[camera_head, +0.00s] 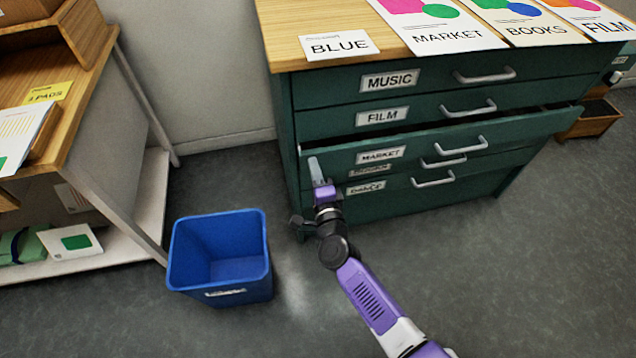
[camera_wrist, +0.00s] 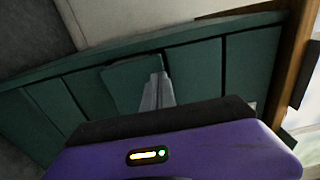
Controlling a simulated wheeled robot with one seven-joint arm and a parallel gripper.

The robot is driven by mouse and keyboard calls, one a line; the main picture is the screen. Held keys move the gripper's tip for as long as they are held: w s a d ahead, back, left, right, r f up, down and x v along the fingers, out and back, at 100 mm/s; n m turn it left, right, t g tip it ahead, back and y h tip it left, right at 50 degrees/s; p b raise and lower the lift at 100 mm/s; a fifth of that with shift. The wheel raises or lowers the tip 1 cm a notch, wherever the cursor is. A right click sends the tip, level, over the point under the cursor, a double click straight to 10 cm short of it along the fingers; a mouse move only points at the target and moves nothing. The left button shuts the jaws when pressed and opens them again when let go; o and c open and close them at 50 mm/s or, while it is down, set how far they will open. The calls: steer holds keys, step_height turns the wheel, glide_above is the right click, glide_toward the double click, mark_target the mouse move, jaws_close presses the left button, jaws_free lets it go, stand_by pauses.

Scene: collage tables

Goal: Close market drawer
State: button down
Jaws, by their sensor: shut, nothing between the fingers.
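The market drawer (camera_head: 500,139) is dark green, with a white label and a silver handle. It stands partly pulled out of the green cabinet (camera_head: 287,140), and a dark gap shows along its top edge. My gripper (camera_head: 315,168) is at the left end of the drawer's front, beside the MARKET label and well left of the handle (camera_head: 462,146). Its fingers are together with nothing between them. In the wrist view the gripper fingers (camera_wrist: 157,92) point at a green panelled surface. I cannot tell whether they touch the drawer.
The MUSIC drawer (camera_head: 430,82) and FILM drawer (camera_head: 430,110) above look shut. A blue bin (camera_head: 222,293) stands on the floor left of my arm. A wooden shelf table (camera_head: 90,110) is at the far left. Posters lie on the cabinet top (camera_head: 290,40). Floor between is clear.

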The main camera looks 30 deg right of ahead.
mark_target(310, 150)
steer(key=shift+w+d, duration=0.1)
steer(key=shift+w, duration=0.35)
steer(key=b+x, duration=0.2)
steer(key=x, duration=0.2)
steer(key=shift+w+d+f, duration=0.1)
steer(key=shift+w, duration=0.1)
steer(key=shift+w+r, duration=0.25)
steer(key=shift+d, duration=0.1)
